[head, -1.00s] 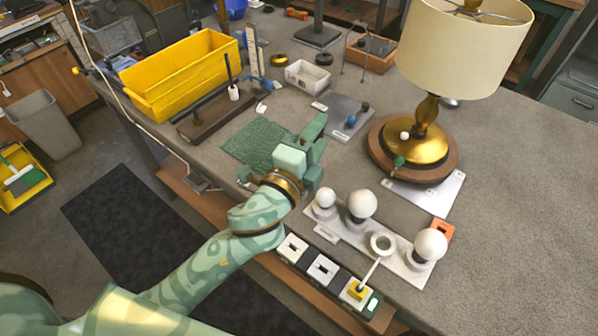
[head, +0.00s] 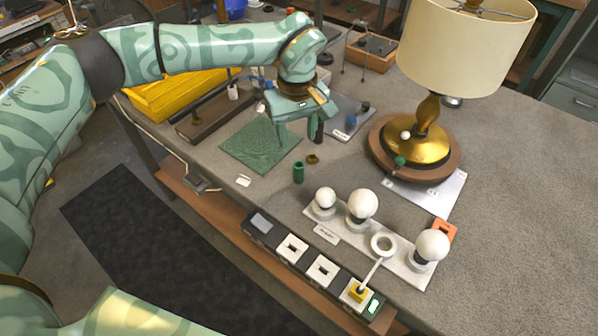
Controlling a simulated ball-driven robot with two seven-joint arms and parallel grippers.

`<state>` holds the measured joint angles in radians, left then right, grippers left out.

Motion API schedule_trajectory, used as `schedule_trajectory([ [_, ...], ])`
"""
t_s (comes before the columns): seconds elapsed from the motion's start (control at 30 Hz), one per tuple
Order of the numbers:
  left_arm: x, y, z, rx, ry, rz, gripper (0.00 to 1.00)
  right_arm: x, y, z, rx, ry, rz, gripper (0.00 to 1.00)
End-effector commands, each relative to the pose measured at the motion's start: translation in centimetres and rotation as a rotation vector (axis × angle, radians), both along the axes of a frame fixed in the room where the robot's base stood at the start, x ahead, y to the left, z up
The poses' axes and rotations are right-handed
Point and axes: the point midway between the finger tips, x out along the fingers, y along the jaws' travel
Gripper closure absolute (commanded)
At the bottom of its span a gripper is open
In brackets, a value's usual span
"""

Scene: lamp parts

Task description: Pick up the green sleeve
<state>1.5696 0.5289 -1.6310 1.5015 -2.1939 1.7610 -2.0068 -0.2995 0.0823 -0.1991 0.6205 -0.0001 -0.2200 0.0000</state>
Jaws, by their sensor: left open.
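The green sleeve (head: 299,172) is a small dark green cylinder standing upright on the grey bench, just in front of the green mat (head: 250,146). My left gripper (head: 303,133) points down over the mat's right edge, behind the sleeve in the picture. Its jaws are open and apart from the sleeve. A dark upright piece (head: 319,131) shows by its right finger; I cannot tell whether they touch. My right gripper is out of view.
A white strip with several bulbs (head: 361,206) stands to the front right, with a switch row (head: 292,248) along the bench edge. The lamp (head: 430,142) stands at right.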

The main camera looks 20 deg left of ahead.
Motion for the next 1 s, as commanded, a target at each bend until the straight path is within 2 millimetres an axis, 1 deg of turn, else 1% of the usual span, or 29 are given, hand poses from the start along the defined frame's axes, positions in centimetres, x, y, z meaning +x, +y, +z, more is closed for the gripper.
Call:
schedule_trajectory([
  [0.03,-0.1,-0.1,-1.9,-0.001,0.007,0.0,0.53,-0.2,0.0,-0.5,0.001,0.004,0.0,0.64],
  [0.1,-0.1,-0.1,-3.7,-0.002,0.007,0.0,0.53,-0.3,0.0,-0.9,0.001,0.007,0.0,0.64],
  [0.2,-0.1,-0.1,-5.8,-0.004,0.006,0.0,0.53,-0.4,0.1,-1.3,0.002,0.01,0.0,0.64],
  [0.3,0.0,-0.2,-7.3,-0.005,0.004,0.0,0.53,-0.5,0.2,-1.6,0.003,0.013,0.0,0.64],
  [0.47,0.0,-0.2,-8.2,-0.005,0.001,0.0,0.53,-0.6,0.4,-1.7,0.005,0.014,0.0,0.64],
  [0.57,0.1,-0.2,-9.1,-0.006,0.004,0.001,0.53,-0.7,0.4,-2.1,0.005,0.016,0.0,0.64],
  [0.7,0.6,-0.2,-11.5,-0.007,0.007,0.0,0.53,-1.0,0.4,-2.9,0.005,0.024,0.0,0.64],
  [0.8,0.6,-0.2,-13.0,-0.006,0.005,0.0,0.53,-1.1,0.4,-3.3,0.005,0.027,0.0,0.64],
  [0.87,0.7,-0.2,-13.3,-0.006,0.003,0.0,0.53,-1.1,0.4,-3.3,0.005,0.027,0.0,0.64],
  [1.0,0.7,-0.2,-13.2,-0.006,0.0,-0.001,0.53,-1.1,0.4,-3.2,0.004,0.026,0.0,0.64],
])
